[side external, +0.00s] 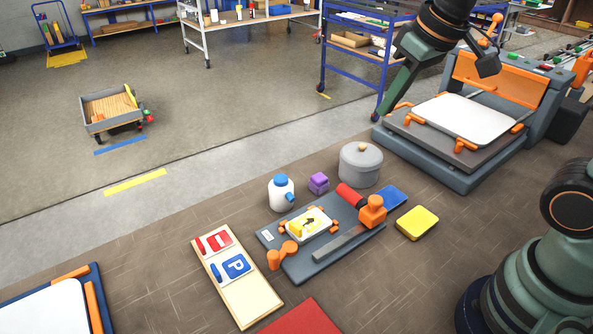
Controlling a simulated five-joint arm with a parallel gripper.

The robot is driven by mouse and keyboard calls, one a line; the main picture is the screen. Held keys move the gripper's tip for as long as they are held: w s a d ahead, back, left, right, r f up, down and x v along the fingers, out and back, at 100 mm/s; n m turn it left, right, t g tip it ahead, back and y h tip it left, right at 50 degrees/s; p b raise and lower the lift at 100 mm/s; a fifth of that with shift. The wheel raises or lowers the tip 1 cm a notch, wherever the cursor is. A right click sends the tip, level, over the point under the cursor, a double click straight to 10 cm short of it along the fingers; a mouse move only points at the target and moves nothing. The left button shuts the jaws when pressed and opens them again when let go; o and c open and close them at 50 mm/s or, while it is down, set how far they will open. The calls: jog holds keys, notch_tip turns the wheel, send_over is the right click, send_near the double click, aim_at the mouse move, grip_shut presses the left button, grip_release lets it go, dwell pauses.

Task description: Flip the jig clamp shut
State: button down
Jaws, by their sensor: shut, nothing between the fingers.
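The jig (299,268) is a dark grey-blue plate on the bench, with small orange clips around a white and yellow sign plate (308,224) bearing a black arrow. A grey bar (338,243) lies along the jig's right side, with an orange block (372,210) at its far end. A red cylinder (350,195) is at the jig's far end. An orange piece (281,256) sits at the near left corner. I cannot tell for certain which part is the clamp's lever. My gripper (386,110) is shut and empty, high at the upper right, apart from the jig.
A grey lidded pot (361,165), white bottle (281,193) and purple blocks (318,183) stand behind the jig. A yellow box (417,223) is at its right, a sign board (256,295) at its left. A large press (440,165) stands at the upper right.

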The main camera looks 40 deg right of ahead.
jog(key=w+a+n+g, duration=0.3)
jog(key=w+a+g, duration=0.1)
jog(key=w+a, duration=0.85)
jog(key=s+a+f+n+g+h, duration=0.2)
jog(key=a+f+g, duration=0.1)
jog(key=a+f, duration=0.9)
jog(key=a, duration=0.3)
jog(key=shift+n, duration=0.4)
jog(key=shift+f, duration=0.15)
send_near(282, 250)
jog(key=a+f, duration=0.1)
jog(key=w+a+f, duration=0.1)
jog(key=a, duration=0.1)
jog(key=a+f, duration=0.1)
jog(key=a, duration=0.1)
jog(key=shift+w+a+f, duration=0.15)
jog(key=shift+w, duration=0.15)
jog(key=shift+s, duration=0.25)
jog(key=shift+s+d+f, duration=0.15)
jog(key=shift+s+d, duration=0.35)
jog(key=shift+s, duration=0.15)
jog(key=shift+s+d+f, duration=0.15)
jog(key=shift+s+d, duration=0.35)
jog(key=shift+s, duration=0.1)
